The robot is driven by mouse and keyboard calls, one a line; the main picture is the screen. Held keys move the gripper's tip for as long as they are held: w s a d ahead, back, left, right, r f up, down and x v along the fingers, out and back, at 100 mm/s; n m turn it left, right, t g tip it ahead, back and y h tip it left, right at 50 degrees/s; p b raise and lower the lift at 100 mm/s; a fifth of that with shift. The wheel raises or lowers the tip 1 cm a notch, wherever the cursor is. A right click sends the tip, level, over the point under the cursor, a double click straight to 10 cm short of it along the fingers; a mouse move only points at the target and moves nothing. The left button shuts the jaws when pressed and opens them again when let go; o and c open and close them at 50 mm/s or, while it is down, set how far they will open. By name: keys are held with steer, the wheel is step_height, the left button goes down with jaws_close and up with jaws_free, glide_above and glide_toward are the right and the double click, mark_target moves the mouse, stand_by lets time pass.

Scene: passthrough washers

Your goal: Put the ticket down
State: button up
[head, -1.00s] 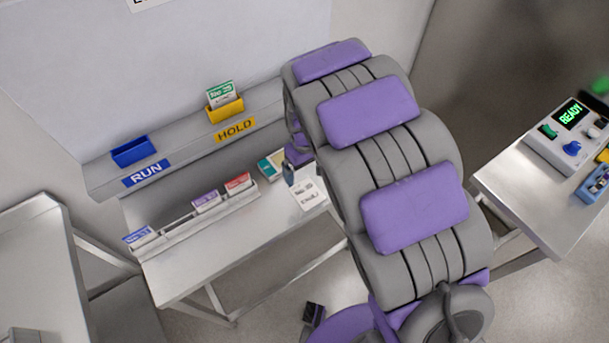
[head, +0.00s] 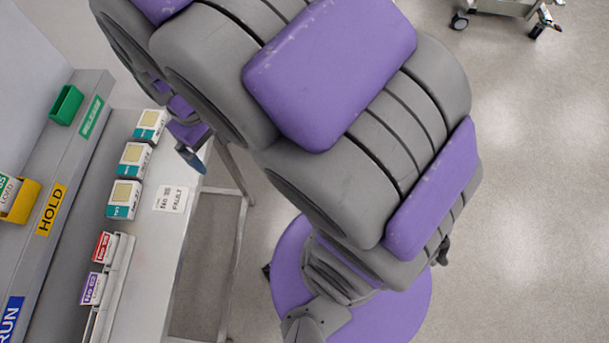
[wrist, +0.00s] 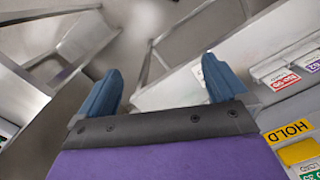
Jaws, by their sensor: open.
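My gripper (wrist: 161,88) is open, with nothing visible between its two blue fingers in the wrist view. In the head view a blue fingertip (head: 191,157) shows above the bench's edge, mostly hidden by my arm. A white card marked FAULT (head: 171,198) lies flat on the bench (head: 150,262), just below the fingertip in the picture. A green-and-white ticket (head: 8,190) stands in the yellow HOLD holder (head: 24,202) at the left edge. A red ticket (head: 103,246) and a purple ticket (head: 92,288) stand in a pale rack (head: 112,285).
Several white-and-teal boxes (head: 135,158) stand in a row on the bench. A green holder (head: 66,105) sits on the shelf beside its green label (head: 91,117). A blue RUN label (head: 10,318) is at lower left. Open floor (head: 530,200) lies to the right.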

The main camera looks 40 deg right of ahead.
steer(key=s+d+r+m, duration=0.1)
steer(key=s+d, duration=0.2)
steer(key=s, duration=0.3)
steer(key=s+d+r+m, duration=0.1)
steer(key=s+d+m, duration=0.1)
steer(key=s, duration=0.4)
steer(key=s+d+r+m+g, duration=0.1)
steer(key=s+d, duration=0.3)
steer(key=s, duration=0.2)
steer(key=shift+r+m, duration=0.15)
steer(key=shift+m, duration=0.15)
